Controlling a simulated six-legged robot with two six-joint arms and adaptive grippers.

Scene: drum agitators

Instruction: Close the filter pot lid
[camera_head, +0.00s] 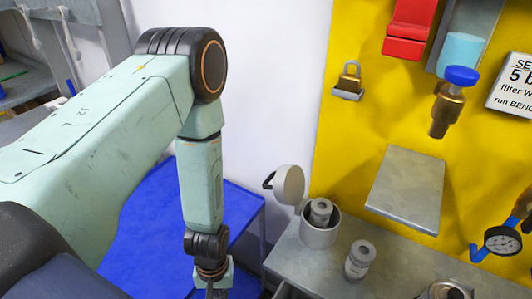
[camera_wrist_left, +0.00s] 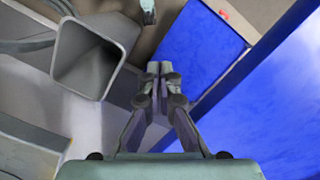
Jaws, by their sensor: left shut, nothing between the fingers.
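The filter pot (camera_head: 318,236) is a grey cylinder on the grey bench in the head view. Its round lid (camera_head: 290,184) stands open, tilted up at the pot's back left, with a dark handle (camera_head: 268,180) on its outer side. A grey filter cartridge (camera_head: 320,210) stands inside the pot. My left gripper hangs at the bottom edge of the head view, left of and apart from the pot, its fingertips cut off there. In the left wrist view my left gripper (camera_wrist_left: 160,72) is shut and empty. The pot is not clearly visible in that view.
Another cartridge (camera_head: 359,260) stands on the bench (camera_head: 322,276) right of the pot. A grey shelf plate (camera_head: 406,190) juts from the yellow panel (camera_head: 350,130). A blue surface (camera_head: 160,215) lies left of the bench. A square hollow grey part (camera_wrist_left: 92,50) shows left of my fingers.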

